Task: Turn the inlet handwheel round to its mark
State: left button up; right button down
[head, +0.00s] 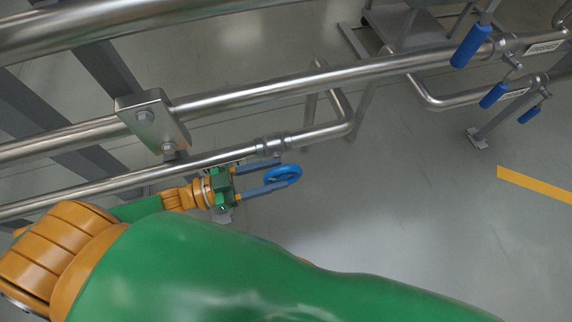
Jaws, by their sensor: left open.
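The blue handwheel (291,170) is small and round. It shows near the middle of the head view, just below the bend of a steel pipe. My left gripper (279,172) is open, with its two blue-grey fingers reaching right to the wheel. One fingertip is at the wheel's upper left and the other overlaps its lower part. I cannot tell whether either finger touches the rim. The wheel's stem and the mark cannot be made out. My right gripper is not in view.
Steel pipes run across above and left of the wheel, with a bolted clamp block (153,118) on them. Blue-handled valves (471,46) sit at the upper right. The grey floor (420,210) right of the wheel is open, with a yellow stripe (535,184).

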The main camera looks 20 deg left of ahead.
pick_arm(q)
jog(key=x, duration=0.2)
jog(key=shift+w+d, duration=0.25)
jog(key=shift+w, duration=0.05)
